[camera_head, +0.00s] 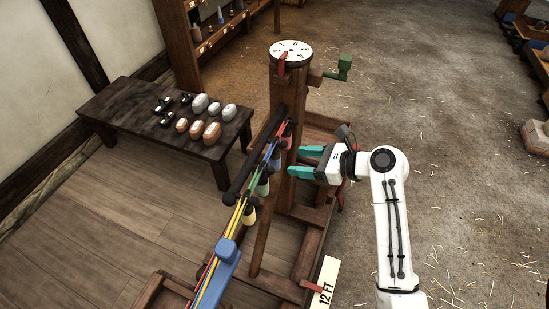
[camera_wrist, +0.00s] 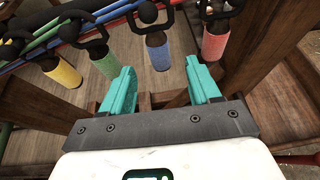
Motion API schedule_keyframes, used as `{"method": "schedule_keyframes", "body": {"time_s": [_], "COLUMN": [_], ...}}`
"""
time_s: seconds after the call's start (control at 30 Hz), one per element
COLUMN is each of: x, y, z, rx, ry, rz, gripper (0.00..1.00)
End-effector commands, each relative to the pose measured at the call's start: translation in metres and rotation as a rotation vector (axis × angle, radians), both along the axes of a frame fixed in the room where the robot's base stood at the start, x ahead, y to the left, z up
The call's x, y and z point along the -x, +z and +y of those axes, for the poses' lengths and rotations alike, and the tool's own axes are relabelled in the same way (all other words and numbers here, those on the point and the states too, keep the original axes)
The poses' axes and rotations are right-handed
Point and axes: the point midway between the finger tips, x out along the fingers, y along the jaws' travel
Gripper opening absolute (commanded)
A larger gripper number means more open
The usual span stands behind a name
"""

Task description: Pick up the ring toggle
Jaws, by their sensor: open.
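Several coloured toggles hang from black hooks along the dark bar of the wooden rope stand. In the wrist view they are yellow (camera_wrist: 62,73), green (camera_wrist: 105,66), blue (camera_wrist: 158,53) and red (camera_wrist: 215,42). The head view also shows the yellow toggle (camera_head: 249,215), the blue one (camera_head: 274,161) and the red one (camera_head: 286,141). I cannot tell which of them, if any, is the ring toggle. My gripper (camera_head: 297,161) has its teal fingers open and empty, beside the post and right of the toggles. In the wrist view the gripper (camera_wrist: 160,72) points towards the blue and red ones.
A low dark table (camera_head: 105,112) at the left bears several small black pieces (camera_head: 163,104) and several grey and orange rounded pieces (camera_head: 212,132). A numbered dial (camera_head: 291,50) tops the post, with a green crank (camera_head: 344,66) beside it. Coloured ropes run through a blue block (camera_head: 222,262).

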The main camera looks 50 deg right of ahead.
Motion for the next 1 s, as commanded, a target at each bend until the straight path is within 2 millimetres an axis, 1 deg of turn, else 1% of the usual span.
{"method": "schedule_keyframes", "body": {"time_s": [0.3,0.57,0.8,0.9,1.0], "x": [-0.039,-0.055,-0.083,-0.09,-0.091], "y": [-0.016,-0.024,-0.038,-0.041,-0.042], "z": [0.013,0.02,0.032,0.034,0.035], "rx": [-0.012,-0.011,-0.01,-0.009,-0.008], "ry": [-0.005,-0.003,-0.004,-0.005,-0.004], "rz": [0.0,0.001,0.0,0.0,0.0], "gripper": [0.62,0.62,0.62,0.62,0.62]}}
